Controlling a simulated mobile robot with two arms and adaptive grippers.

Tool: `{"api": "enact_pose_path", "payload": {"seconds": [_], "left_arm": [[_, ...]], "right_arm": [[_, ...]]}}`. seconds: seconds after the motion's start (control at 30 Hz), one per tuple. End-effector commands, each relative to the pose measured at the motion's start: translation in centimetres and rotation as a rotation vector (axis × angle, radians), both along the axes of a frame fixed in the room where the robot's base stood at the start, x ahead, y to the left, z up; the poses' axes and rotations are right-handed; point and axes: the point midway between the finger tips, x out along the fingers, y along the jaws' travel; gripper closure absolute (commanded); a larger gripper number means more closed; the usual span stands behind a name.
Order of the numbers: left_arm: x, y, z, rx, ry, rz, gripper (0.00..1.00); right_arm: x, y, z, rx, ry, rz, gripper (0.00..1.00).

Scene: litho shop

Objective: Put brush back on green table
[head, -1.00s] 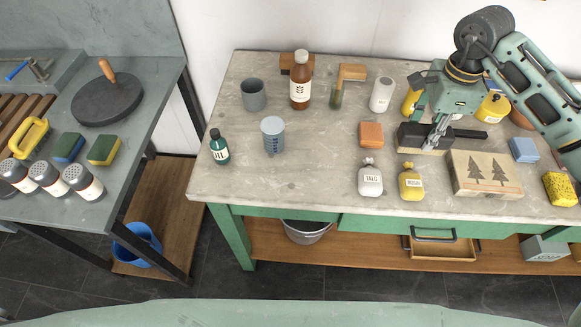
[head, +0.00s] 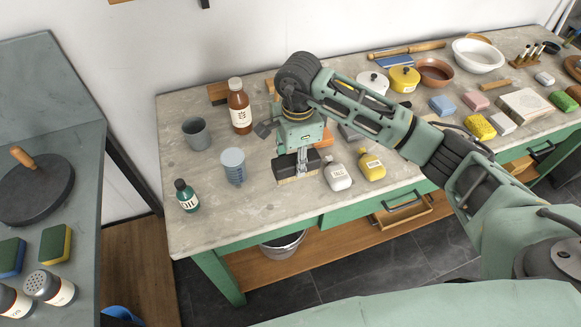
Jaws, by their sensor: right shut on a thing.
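The brush (head: 292,170), a dark block with a pale bristle edge below, is in my right gripper (head: 299,166). The gripper points down and is shut on it. I cannot tell whether the bristles touch the top. My gripper and wrist hide part of the brush. My left gripper is not in view.
A green bottle (head: 186,196), a grey cup (head: 196,134) and a brown bottle (head: 239,106) stand to the left. Several blocks and bowls fill the right side. The front left tabletop is fairly clear.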

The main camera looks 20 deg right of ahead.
Motion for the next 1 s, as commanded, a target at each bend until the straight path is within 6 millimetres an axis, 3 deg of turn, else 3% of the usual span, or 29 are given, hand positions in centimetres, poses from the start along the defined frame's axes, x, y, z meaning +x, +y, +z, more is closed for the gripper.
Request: {"api": "enact_pose_path", "payload": {"seconds": [0.17, 0.5, 0.87, 0.9, 1.0], "left_arm": [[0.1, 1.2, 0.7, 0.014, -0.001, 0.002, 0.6], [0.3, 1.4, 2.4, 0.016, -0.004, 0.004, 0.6], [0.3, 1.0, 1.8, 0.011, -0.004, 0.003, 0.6], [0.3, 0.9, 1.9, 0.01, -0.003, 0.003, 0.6], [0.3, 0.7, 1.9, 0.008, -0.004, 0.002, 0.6]], "right_arm": [[-0.1, 1.4, -0.9, -0.001, 0.001, -0.002, 0.87], [-0.2, 1.4, -4.8, -0.001, 0.001, -0.003, 0.87], [-0.1, 1.3, -5.4, -0.002, -0.001, -0.002, 0.87], [-0.1, 1.3, -5.3, -0.002, -0.001, -0.002, 0.64], [-0.1, 1.3, -5.2, -0.002, 0.0, -0.002, 0.56]]}}
